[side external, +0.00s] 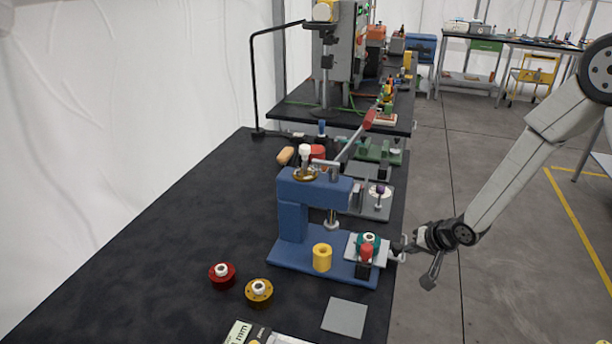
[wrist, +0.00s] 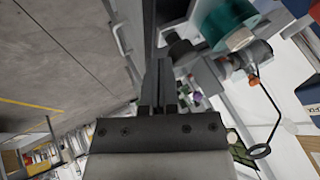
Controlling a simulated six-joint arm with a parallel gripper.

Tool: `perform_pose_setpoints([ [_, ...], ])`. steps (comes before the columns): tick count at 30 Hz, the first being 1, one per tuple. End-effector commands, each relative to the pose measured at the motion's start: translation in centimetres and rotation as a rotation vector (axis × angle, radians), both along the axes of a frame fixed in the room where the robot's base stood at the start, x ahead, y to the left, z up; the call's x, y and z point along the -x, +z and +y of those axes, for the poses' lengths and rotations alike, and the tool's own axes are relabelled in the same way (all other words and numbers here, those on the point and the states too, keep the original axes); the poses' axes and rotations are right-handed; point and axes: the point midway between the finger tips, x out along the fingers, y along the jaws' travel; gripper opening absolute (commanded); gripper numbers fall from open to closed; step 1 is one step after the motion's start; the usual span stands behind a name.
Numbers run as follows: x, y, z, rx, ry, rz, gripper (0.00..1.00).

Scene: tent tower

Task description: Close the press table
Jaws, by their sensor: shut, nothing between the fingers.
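The blue press (side external: 310,190) stands on the dark bench. Its light grey press table (side external: 353,252) sits at the right end of the blue base, off to the right of the ram (side external: 332,222). A teal round part (side external: 372,238) with a white top sits on the table, and shows large in the wrist view (wrist: 222,18). A pale handle bar (side external: 396,259) sticks out at the table's right side. My gripper (side external: 402,246) is shut and empty beside that handle; I cannot tell if they touch. Its closed fingers also show in the wrist view (wrist: 160,88).
A yellow cylinder (side external: 322,258) stands on the press base. A red part (side external: 222,275), an orange part (side external: 259,292) and a grey plate (side external: 345,317) lie in front. A red-tipped lever (side external: 369,120) rises above the press. Open floor (side external: 480,270) lies right of the bench.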

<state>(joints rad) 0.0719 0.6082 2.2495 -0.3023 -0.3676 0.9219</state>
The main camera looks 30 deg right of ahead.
Motion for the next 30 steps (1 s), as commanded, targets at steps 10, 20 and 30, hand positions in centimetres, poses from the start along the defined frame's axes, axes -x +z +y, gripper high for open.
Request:
perform_pose_setpoints([
  [10,-3.7,0.0,3.8,0.000,0.005,-0.004,0.00],
  [20,-6.8,0.0,6.9,-0.001,0.003,-0.003,0.00],
  [30,-7.1,0.0,7.3,-0.002,0.007,-0.006,0.00],
])
